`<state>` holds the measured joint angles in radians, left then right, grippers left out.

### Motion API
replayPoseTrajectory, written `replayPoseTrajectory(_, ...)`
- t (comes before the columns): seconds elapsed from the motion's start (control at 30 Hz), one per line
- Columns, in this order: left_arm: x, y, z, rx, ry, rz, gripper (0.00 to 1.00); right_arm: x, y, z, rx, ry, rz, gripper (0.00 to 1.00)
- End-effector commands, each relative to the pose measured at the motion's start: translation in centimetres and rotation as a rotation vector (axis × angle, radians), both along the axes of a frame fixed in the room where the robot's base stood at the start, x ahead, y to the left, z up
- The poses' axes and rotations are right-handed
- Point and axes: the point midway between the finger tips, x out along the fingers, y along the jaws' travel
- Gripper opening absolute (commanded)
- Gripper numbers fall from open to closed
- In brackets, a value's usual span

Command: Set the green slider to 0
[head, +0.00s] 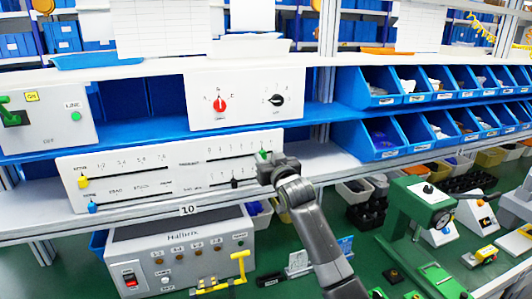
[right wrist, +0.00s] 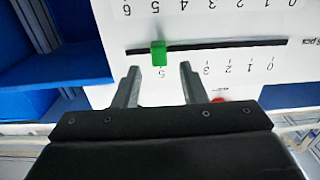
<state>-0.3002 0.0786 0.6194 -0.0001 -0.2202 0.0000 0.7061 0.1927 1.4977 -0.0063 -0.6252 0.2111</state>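The green slider (head: 263,153) sits near the right end of the upper right track on the white slider panel (head: 128,190). In the right wrist view the green slider (right wrist: 158,53) is on its dark slot (right wrist: 220,46), by the upside-down 5. The 0 of that scale is toward the right end of the slot there. My right gripper (head: 268,167) is at the panel in the head view. In the wrist view its fingers (right wrist: 160,68) are apart and empty, with the slider just beyond and between their tips, not gripped. My left gripper is not in view.
The panel also carries a yellow slider (head: 83,182), a blue slider (head: 92,206) and a black slider (head: 235,183). A panel with a red knob (head: 219,104) and a black knob (head: 276,100) stands above. Blue bins (head: 380,140) fill the right shelves.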

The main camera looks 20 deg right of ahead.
Motion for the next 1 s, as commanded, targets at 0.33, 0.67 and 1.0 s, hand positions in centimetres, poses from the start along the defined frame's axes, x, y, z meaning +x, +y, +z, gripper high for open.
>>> replayPoseTrajectory(0.33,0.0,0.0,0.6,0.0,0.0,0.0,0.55,1.9,0.1,0.0,0.001,0.0,0.0,0.38)
replayPoseTrajectory(0.67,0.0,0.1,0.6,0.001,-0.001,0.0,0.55,1.9,0.1,0.0,0.001,0.0,0.0,0.32)
replayPoseTrajectory(1.0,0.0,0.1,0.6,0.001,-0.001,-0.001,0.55,1.9,0.1,0.0,0.0,0.0,0.0,0.0)
